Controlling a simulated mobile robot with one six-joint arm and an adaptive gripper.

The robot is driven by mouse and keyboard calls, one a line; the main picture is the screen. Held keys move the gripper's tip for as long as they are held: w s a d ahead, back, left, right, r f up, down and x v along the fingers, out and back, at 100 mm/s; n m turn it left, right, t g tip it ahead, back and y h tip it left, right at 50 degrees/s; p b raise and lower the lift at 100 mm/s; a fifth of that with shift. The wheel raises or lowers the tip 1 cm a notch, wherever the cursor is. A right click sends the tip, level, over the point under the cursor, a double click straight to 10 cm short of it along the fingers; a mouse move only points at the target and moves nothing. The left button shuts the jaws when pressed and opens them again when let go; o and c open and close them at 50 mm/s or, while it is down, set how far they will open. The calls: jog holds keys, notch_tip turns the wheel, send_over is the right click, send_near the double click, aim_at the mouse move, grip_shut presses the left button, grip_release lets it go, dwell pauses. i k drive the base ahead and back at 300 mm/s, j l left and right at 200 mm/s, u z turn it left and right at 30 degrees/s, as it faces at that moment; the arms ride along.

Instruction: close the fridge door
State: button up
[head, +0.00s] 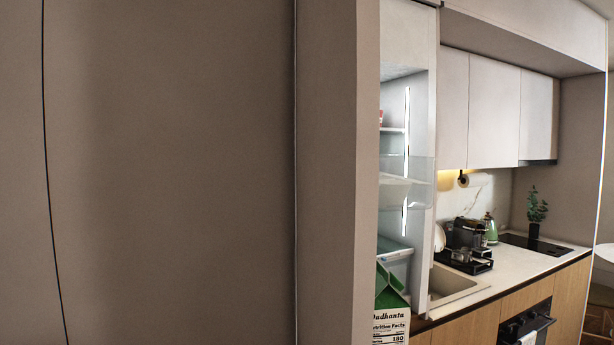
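The fridge (408,120) is open in the head view, right of centre. Its pale inside shows as a narrow upright strip with a bright light line, clear shelves and a bin. A large grey-brown panel (200,170) fills the left and middle of the view, close to me, and hides the rest of the fridge. I cannot tell whether this panel is the fridge door or a neighbouring cabinet front. No door handle shows. My gripper is not in view.
A green and white carton (391,312) stands low in the fridge opening. The floor near me is hidden.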

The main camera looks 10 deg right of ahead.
aim_at(340, 185)
jog(key=j+z, duration=0.5)
jog(key=j, duration=0.45)
jog(key=i+j+z, duration=0.35)
jog(key=j+z, duration=0.15)
jog(key=j, duration=0.05)
